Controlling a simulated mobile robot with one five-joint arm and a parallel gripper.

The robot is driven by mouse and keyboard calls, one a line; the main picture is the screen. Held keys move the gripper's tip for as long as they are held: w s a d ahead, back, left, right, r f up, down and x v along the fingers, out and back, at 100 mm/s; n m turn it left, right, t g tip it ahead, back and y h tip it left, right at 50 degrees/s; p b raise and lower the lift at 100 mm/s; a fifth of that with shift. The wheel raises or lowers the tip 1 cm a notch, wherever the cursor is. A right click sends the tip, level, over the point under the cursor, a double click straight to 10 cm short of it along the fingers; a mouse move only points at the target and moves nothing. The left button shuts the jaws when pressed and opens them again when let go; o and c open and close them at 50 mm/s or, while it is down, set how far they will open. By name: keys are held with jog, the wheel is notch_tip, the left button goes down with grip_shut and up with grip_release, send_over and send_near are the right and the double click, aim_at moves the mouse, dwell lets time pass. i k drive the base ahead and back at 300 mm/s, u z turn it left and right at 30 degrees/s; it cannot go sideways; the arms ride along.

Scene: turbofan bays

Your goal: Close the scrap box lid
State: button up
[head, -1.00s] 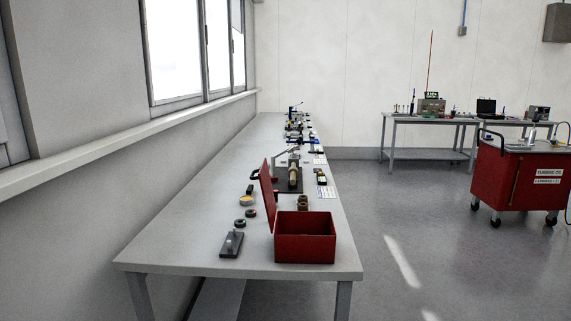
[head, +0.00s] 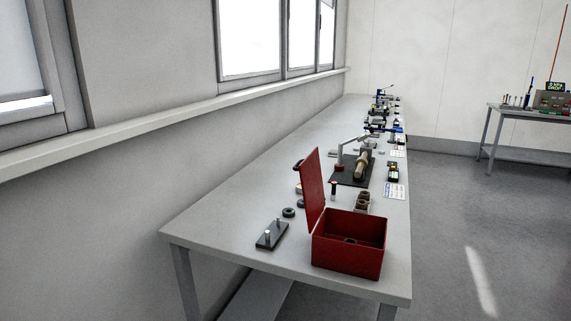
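The red scrap box (head: 346,256) stands near the front end of the long grey bench, in the head view right of centre. Its lid (head: 313,190) is open and stands nearly upright, tilted back a little, along the box's left side. A dark handle (head: 299,165) shows at the lid's top edge. The inside of the box is visible, with a small ring-like thing (head: 349,240) low in it. My gripper is not in this view.
The bench (head: 215,221) runs along the wall under the windows. A dark plate with pegs (head: 271,236) and a dark ring (head: 289,212) lie left of the box. Several tools and a fixture (head: 357,166) stand behind it. The floor (head: 452,232) right of the bench is clear.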

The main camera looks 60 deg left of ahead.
aim_at(309, 169)
jog(key=u, duration=5.25)
jog(key=i, duration=0.1)
jog(key=z, duration=2.7)
jog(key=k, duration=0.1)
jog(key=u, duration=0.95)
jog(key=i, duration=0.85)
jog(key=u, duration=0.2)
jog(key=k, duration=0.8)
jog(key=z, duration=0.15)
jog(key=i, duration=0.75)
